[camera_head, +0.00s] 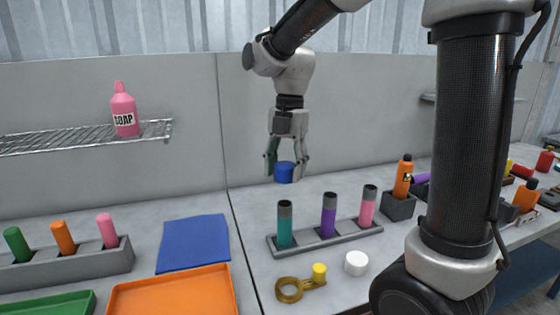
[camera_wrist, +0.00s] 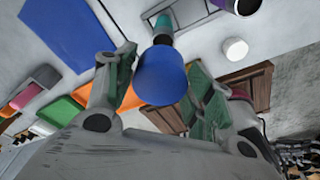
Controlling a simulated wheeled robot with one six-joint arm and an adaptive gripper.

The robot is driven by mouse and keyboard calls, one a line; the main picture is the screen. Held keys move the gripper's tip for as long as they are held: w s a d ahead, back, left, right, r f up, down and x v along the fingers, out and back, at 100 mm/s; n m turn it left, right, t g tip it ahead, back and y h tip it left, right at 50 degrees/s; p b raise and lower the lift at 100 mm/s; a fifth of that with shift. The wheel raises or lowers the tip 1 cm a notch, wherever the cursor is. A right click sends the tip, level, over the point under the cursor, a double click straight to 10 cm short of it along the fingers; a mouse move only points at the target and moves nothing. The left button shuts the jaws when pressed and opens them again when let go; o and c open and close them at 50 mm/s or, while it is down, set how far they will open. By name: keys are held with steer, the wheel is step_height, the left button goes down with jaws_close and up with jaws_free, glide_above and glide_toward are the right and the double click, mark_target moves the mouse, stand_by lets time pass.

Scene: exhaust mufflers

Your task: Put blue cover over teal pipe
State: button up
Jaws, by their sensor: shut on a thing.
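A blue cover (camera_head: 284,172) is held between the fingers of my gripper (camera_head: 286,174), above the table and behind the pipe rack. The cover also shows large in the wrist view (camera_wrist: 162,76), between the two fingers. The teal pipe (camera_head: 285,227) stands upright at the left end of a grey rack (camera_head: 330,236), with a dark grey top. The cover hangs higher than the pipe's top and apart from it in the head view. In the wrist view the teal pipe (camera_wrist: 162,36) shows just beyond the cover, partly hidden by it.
Purple (camera_head: 328,215) and pink (camera_head: 367,207) pipes stand in the same rack. A gold ring tool (camera_head: 289,290), a yellow cap (camera_head: 319,271) and a white cap (camera_head: 356,263) lie in front. A blue mat (camera_head: 194,242) and orange tray (camera_head: 175,296) are at left.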

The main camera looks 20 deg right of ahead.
mark_target(285, 203)
steer(key=shift+f, duration=2.95)
steer(key=shift+f, duration=2.15)
steer(key=o, duration=0.8)
steer(key=shift+r, duration=0.1)
